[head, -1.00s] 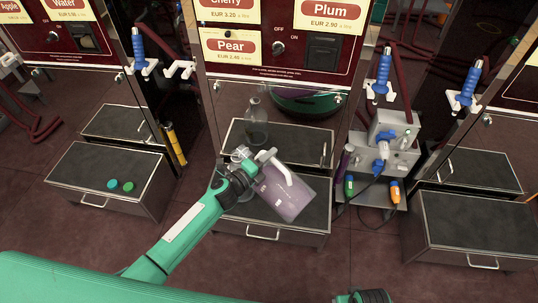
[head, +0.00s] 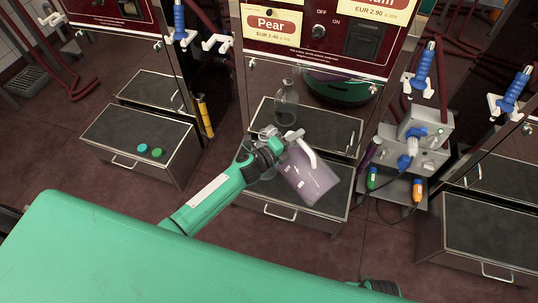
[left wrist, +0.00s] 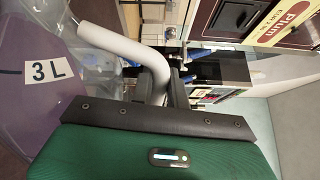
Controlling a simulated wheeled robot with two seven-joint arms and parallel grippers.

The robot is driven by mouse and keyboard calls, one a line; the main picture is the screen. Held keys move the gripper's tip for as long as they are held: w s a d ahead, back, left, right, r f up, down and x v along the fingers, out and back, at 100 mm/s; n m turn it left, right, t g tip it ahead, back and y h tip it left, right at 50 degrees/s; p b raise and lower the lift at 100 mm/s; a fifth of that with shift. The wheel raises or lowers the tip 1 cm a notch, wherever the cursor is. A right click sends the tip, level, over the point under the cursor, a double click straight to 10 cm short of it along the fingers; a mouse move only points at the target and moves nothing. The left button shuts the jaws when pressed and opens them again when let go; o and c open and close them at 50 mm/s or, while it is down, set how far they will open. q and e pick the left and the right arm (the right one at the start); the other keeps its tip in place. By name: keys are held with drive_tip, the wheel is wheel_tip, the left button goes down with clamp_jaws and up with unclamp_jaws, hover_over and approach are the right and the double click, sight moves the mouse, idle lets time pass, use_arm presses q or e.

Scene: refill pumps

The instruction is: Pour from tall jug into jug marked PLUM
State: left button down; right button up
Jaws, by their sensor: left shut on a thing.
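My left gripper (head: 277,147) is shut on the white handle of a see-through jug (head: 312,182) with purple liquid or tint. The jug is tilted, over the front of the middle dark-topped bench. In the left wrist view the purple jug (left wrist: 35,100) bears a "3 L" label, with the white handle (left wrist: 125,45) beside it. A clear vessel (head: 267,172) shows partly behind my gripper, mostly hidden. A clear bottle shape (head: 286,108) shows in the shiny panel, perhaps as a reflection. No PLUM mark on a jug is readable. My right gripper (head: 380,288) shows only partly, at the bottom edge.
The middle bench (head: 333,205) stands below a dispenser with a Pear sign (head: 271,24). A left bench (head: 125,128) bears two round caps, blue and green. A yellow cylinder (head: 204,115) stands beside the left dispenser.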

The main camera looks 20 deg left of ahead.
use_arm(q)
drive_tip(key=shift+w+a+r, duration=0.15)
drive_tip(key=shift+w+r, duration=0.05)
drive_tip(key=shift+r, duration=0.35)
drive_tip(key=shift+n+p, duration=0.3)
drive_tip(key=shift+p, duration=0.1)
